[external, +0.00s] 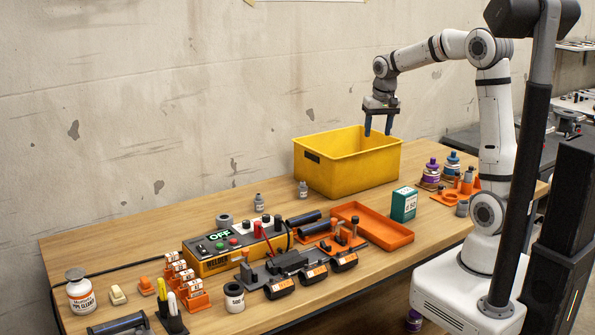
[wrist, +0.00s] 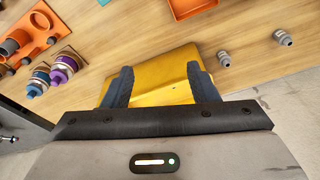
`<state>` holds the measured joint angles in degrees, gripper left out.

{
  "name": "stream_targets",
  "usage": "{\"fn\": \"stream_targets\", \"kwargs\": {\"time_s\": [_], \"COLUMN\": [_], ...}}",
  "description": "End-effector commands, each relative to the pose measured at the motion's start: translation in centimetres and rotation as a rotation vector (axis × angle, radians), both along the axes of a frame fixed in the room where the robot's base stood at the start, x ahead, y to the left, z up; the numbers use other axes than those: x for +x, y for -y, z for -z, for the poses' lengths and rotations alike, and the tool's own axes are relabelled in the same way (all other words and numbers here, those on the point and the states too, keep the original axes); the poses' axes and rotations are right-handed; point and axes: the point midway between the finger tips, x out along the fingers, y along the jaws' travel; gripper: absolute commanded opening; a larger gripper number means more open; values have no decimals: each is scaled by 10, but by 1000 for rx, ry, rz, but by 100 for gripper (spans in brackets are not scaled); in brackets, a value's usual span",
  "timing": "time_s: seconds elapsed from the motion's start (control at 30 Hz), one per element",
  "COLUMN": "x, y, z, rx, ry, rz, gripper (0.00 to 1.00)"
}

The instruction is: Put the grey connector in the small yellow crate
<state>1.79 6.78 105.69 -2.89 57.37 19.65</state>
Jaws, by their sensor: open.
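The yellow crate (external: 345,178) stands at the back of the wooden table, against the wall side. Two small grey fittings stand on the table left of it, one near the crate (external: 303,189) and one farther left (external: 259,203); either could be the grey connector. Both also show in the wrist view, the nearer (wrist: 224,58) and the farther (wrist: 283,38). My gripper (external: 378,128) is open with its blue fingers pointing down over the crate's right part. In the wrist view my gripper (wrist: 160,70) shows yellow crate surface between its fingers. The crate's floor is mostly hidden.
An orange tray (external: 372,226), a green box (external: 403,204) and purple and blue bottles (external: 431,172) stand in front and right of the crate. A yellow control box (external: 230,246) and several tools and batteries crowd the table's middle. Bare wood lies at the back left.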

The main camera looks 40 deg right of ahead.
Motion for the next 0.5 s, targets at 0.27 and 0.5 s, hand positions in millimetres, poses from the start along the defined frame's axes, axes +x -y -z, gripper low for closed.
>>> {"fn": "stream_targets", "kwargs": {"time_s": [0.27,0.5], "x": [-139,-217], "y": [-15,-22], "z": [3,29], "rx": [-13,-24], "ry": [28,42], "rz": [-202,-323], "gripper": [53,53]}}
